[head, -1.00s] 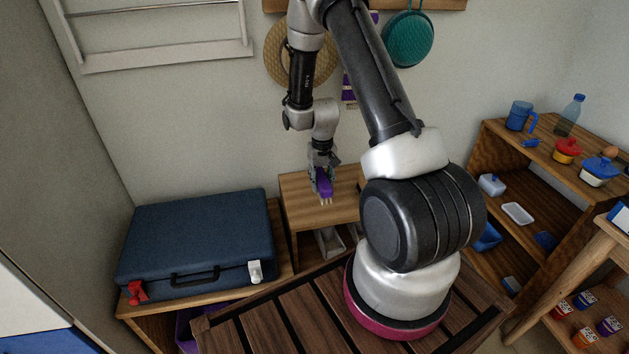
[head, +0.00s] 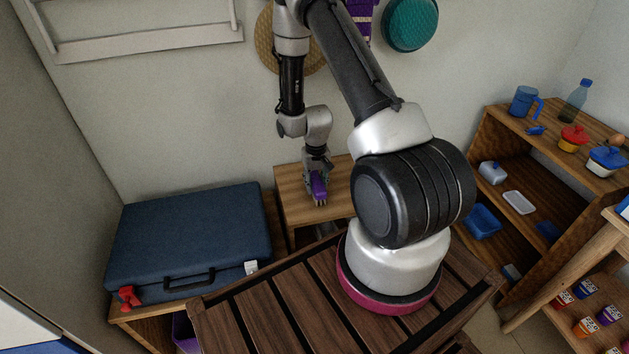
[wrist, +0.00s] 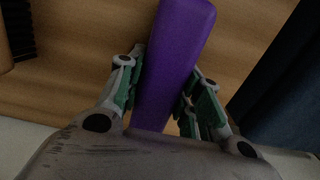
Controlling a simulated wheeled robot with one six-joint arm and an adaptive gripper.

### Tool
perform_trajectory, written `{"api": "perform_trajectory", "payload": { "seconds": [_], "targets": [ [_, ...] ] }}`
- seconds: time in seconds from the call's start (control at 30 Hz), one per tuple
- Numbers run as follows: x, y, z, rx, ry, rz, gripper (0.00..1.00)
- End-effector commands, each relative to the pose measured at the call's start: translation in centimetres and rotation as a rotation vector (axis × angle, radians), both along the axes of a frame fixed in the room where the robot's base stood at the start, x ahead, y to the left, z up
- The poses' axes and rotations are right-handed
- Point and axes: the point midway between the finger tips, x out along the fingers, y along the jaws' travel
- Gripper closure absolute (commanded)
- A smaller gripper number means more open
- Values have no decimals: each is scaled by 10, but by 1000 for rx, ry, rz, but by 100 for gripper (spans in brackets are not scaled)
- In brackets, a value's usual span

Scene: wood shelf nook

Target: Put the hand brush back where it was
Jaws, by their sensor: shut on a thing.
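The hand brush (head: 318,189) has a purple body with pale bristles at its lower end. My gripper (head: 316,176) is shut on it above the small wooden shelf (head: 292,196) by the back wall. In the wrist view the purple brush (wrist: 176,62) runs up between the two fingers of my gripper (wrist: 164,98), with wood behind it. The brush is close to the shelf top; I cannot tell whether it touches it. My arm hides part of the right side of the shelf top.
A blue suitcase (head: 190,243) lies on a wooden unit at the left, beside the small shelf. A slatted wooden surface (head: 262,307) is under my arm's base. An open shelf (head: 497,145) with dishes stands at the right. A teal pan (head: 410,24) and a straw hat (head: 268,42) hang on the wall.

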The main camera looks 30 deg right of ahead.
Motion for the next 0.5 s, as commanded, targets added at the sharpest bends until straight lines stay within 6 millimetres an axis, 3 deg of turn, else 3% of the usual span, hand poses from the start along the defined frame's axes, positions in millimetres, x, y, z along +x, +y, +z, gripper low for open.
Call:
{"api": "perform_trajectory", "payload": {
  "seconds": [0.3, 0.33, 0.43, 0.5],
  "targets": [
    [-1, 0, -3, 1, 2, 0, 91],
    [0, 0, -3, 1, 2, 0, 60],
    [0, 0, -3, 0, 1, 0, 44],
    [0, 0, -2, 0, 1, 0, 44]
  ]
}}
